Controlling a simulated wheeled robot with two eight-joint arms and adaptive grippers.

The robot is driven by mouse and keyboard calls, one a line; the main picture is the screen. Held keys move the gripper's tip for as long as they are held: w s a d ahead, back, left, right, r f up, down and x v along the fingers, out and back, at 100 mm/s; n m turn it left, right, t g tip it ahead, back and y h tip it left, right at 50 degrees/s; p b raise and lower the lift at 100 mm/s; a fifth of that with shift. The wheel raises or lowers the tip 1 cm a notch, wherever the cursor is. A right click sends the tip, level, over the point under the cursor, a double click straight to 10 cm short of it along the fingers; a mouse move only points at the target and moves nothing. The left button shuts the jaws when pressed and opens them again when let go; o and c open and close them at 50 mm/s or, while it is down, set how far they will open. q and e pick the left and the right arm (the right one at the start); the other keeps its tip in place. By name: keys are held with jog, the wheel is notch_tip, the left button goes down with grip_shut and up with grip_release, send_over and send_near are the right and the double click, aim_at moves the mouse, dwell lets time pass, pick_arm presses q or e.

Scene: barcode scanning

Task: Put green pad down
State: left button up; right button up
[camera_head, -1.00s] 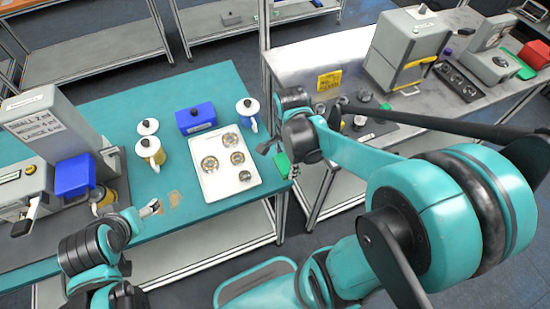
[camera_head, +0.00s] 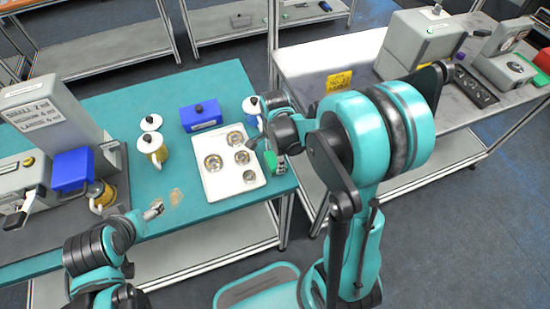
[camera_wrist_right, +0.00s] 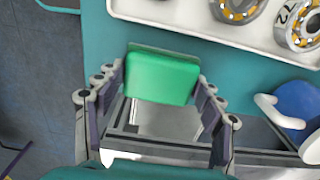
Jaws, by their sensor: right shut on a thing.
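The green pad (camera_wrist_right: 162,76) is between the fingers of my right gripper (camera_wrist_right: 158,88) in the right wrist view, and the fingers are shut on it. In the head view the pad (camera_head: 270,161) shows small and partly hidden at my right gripper (camera_head: 266,151), just right of the white tray, by the teal table's right edge. I cannot tell whether the pad touches the table. My left gripper (camera_head: 153,210) is over the table's front edge, and its finger opening is too small to judge.
The white tray (camera_head: 212,189) holds several round metal parts. A grey machine (camera_head: 52,122) is at left. The metal bench (camera_head: 318,65) is at right.

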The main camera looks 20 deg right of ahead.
aim_at(275, 159)
jog(key=shift+f, duration=0.15)
jog(key=o, duration=1.2)
jog(key=shift+r, duration=0.2)
notch_tip(275, 159, up, 11)
jog(key=p, duration=0.3)
jog(key=s+a+r+n+t, duration=0.2)
jog(key=s+n, duration=0.3)
jog(key=n, duration=0.4)
jog(key=s+a+r+n+t, duration=0.1)
jog(key=s+r+n+t, duration=0.3)
jog(key=n, duration=0.5)
jog(key=shift+s+a+r+n+t, duration=0.3)
jog(key=shift+s+a+t, duration=0.1)
jog(key=shift+t, duration=0.2)
